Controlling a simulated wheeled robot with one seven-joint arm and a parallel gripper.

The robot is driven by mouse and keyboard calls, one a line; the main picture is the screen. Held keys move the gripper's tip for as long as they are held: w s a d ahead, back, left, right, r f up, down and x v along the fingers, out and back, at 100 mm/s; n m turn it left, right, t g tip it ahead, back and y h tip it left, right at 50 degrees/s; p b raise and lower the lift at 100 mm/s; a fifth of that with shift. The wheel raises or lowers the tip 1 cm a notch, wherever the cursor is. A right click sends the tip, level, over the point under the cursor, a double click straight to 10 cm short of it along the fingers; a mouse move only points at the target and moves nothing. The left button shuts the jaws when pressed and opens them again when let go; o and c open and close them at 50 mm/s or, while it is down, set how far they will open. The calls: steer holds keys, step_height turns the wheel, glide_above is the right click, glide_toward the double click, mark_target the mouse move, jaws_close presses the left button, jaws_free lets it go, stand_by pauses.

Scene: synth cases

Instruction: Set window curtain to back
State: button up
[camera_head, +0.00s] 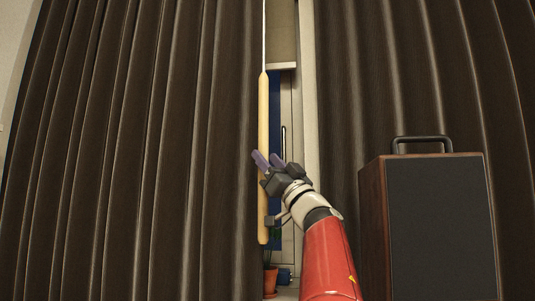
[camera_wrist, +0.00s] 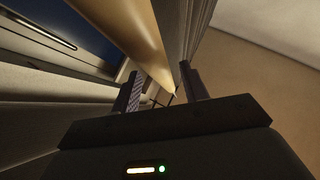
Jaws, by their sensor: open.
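The dark brown pleated curtain hangs as a wide left panel (camera_head: 140,150) and a right panel (camera_head: 350,90) in the head view, with a narrow gap between them. A pale wooden wand (camera_head: 263,115) hangs upright on a white cord at the left panel's inner edge. My gripper (camera_head: 268,160) is open at the wand's middle height, its fingertips close to it. In the wrist view the wand (camera_wrist: 135,30) runs down toward the space between my open fingers (camera_wrist: 160,80). I cannot tell whether the fingers touch it. My gripper hides part of the wand.
A wooden speaker cabinet (camera_head: 440,225) with a black handle (camera_head: 422,140) stands to the right of my arm, before the right panel. A potted plant (camera_head: 270,280) sits low in the gap. A window frame (camera_head: 308,90) shows behind the gap.

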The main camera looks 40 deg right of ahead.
steer(key=shift+w+r, duration=0.35)
steer(key=shift+h, duration=0.3)
steer(key=shift+c, duration=0.4)
jaws_close()
steer(key=shift+a, duration=0.1)
